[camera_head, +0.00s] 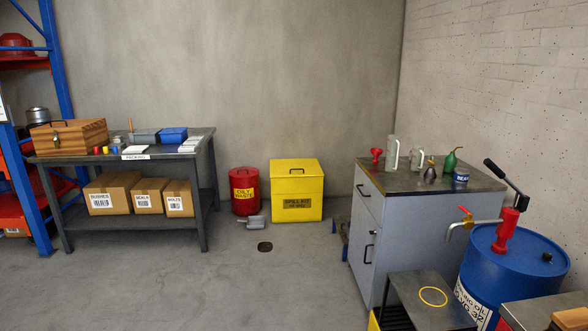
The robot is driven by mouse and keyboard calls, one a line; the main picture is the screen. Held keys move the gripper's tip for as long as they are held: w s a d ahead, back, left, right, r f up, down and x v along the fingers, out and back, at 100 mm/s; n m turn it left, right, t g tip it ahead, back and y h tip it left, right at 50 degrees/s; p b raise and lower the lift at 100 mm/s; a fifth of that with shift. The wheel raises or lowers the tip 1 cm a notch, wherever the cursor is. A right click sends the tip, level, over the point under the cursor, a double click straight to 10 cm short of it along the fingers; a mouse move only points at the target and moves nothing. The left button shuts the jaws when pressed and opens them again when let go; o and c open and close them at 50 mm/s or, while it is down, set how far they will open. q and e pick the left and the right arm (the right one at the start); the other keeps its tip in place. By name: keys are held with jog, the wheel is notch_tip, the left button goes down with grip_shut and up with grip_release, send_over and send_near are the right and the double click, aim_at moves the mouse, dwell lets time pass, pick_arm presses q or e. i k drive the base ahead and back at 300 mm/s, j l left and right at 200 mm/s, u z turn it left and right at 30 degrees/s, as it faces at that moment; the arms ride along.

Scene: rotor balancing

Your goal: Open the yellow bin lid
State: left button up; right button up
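The yellow bin (296,206) stands on the floor against the back wall, near the middle of the view. It is box-shaped, with a dark label reading "spill kit" on its front. Its yellow lid (294,167) lies on top and looks shut. A small dark handle or latch shows on the upper front. Neither of my grippers shows in the head view.
A red oily waste can (244,191) stands just left of the bin. A grey object (253,222) and a dark drain (265,247) are on the floor in front. A packing table (200,145) is left, a grey cabinet (421,222) and blue drum (512,268) right.

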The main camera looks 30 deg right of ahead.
aim_at(296, 167)
jog(key=i+l+z, duration=0.45)
jog(key=i, duration=0.15)
jog(key=i+l+z, duration=0.35)
jog(key=i, duration=0.55)
jog(key=i+z, duration=0.35)
jog(key=i, duration=0.5)
jog(key=i+u, duration=0.15)
jog(key=i, duration=0.45)
jog(key=i+l+u, duration=0.1)
jog(key=i, duration=0.5)
jog(key=i+l+u, duration=0.15)
jog(key=i+l, duration=0.15)
jog(key=i, duration=0.3)
